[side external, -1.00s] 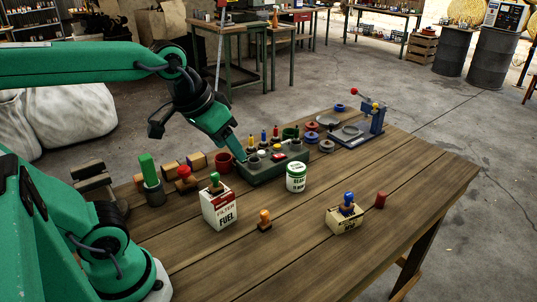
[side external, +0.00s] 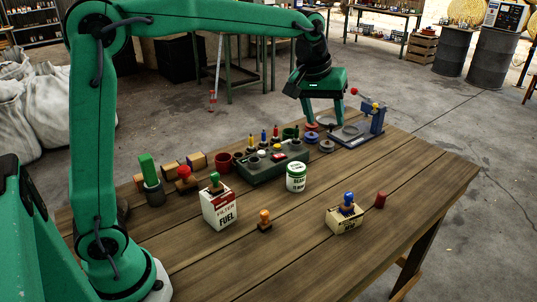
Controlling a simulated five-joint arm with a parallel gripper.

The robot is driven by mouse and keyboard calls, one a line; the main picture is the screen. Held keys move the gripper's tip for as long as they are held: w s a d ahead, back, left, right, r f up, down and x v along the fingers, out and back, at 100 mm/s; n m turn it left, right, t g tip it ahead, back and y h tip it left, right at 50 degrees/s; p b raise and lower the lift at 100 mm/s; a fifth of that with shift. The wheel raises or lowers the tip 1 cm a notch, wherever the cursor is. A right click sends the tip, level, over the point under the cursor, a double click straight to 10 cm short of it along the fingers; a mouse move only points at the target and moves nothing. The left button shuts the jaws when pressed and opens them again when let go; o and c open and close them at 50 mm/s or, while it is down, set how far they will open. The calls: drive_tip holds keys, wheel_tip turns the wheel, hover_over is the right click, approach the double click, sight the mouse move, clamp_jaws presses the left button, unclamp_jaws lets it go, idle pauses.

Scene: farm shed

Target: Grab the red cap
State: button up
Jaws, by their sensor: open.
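My gripper (side external: 325,114) points down over the back of the table with its two green fingers apart and nothing between them. A small flat red cap-like disc (side external: 311,127) lies on the table just below and beside the left finger, partly hidden by it; I cannot tell whether they touch. A blue disc (side external: 311,138) and a dark disc (side external: 326,146) lie in front of it. A short red cylinder (side external: 380,200) stands near the right side of the table, well away from my gripper.

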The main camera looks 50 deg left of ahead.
drive_tip(key=w+d+f+n+g, duration=0.1)
drive_tip(key=w+d+f+n, duration=0.25)
drive_tip(key=w+f, duration=0.65)
drive_tip(key=n, duration=0.2)
hover_over(381, 194)
drive_tip(key=shift+m+g, duration=0.25)
drive_tip(key=shift+g, duration=0.15)
drive_tip(key=f, duration=0.9)
drive_tip(key=shift+s+a+f, duration=0.25)
drive_tip(key=shift+f, duration=0.15)
drive_tip(key=shift+w+d+f, duration=0.1)
drive_tip(key=shift+w+f, duration=0.05)
drive_tip(key=shift+f, duration=1.2)
drive_tip(key=shift+w+d+f, duration=0.1)
drive_tip(key=shift+w+f, duration=0.05)
drive_tip(key=shift+f, duration=1.25)
drive_tip(key=shift+w+d+f, duration=0.1)
drive_tip(key=shift+w+f, duration=0.05)
drive_tip(key=shift+f, duration=1.2)
drive_tip(key=c, duration=1.1)
